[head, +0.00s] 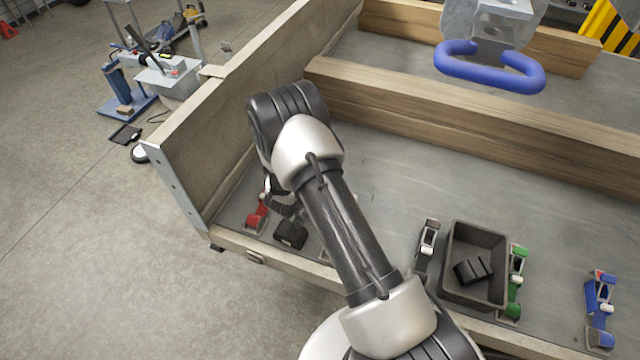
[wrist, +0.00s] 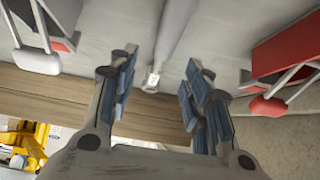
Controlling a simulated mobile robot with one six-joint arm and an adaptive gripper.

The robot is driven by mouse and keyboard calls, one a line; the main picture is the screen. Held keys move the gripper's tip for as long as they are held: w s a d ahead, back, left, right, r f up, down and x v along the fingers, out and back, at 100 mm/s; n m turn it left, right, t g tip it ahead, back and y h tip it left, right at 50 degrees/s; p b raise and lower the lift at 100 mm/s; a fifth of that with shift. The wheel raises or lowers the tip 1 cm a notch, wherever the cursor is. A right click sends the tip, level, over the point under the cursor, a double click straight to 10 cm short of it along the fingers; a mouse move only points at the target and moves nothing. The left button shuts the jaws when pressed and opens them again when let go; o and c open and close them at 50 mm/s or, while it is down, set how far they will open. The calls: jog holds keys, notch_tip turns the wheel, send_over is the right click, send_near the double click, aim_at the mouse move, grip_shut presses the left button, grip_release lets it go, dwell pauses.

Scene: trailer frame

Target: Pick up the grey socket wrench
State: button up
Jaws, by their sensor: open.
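In the wrist view a long smooth grey bar, which looks like the grey socket wrench (wrist: 176,38), runs down from the top edge to a small pale square end. My gripper (wrist: 162,74) is open, with its blue-padded fingers apart on either side of that end. I cannot tell how much height lies between fingers and bar. In the head view my gripper (head: 280,197) is partly hidden under my wrist, low by the left corner of the trailer bed. The wrench cannot be made out there, behind my arm.
A red-handled ratchet (head: 257,217) and a black block (head: 291,235) lie close to my gripper. A dark grey bin (head: 450,262) stands right, between other ratchets. Wooden side boards (head: 240,85) and a cross beam (head: 470,120) bound the bed. Bare bed (head: 400,165) lies between.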

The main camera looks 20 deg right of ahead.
jog(key=b+x, duration=0.1)
jog(key=x, duration=0.3)
jog(key=shift+w+d+f+b, duration=0.1)
jog(key=shift+w+f+b, duration=0.05)
jog(key=shift+f+b, duration=0.2)
grip_shut()
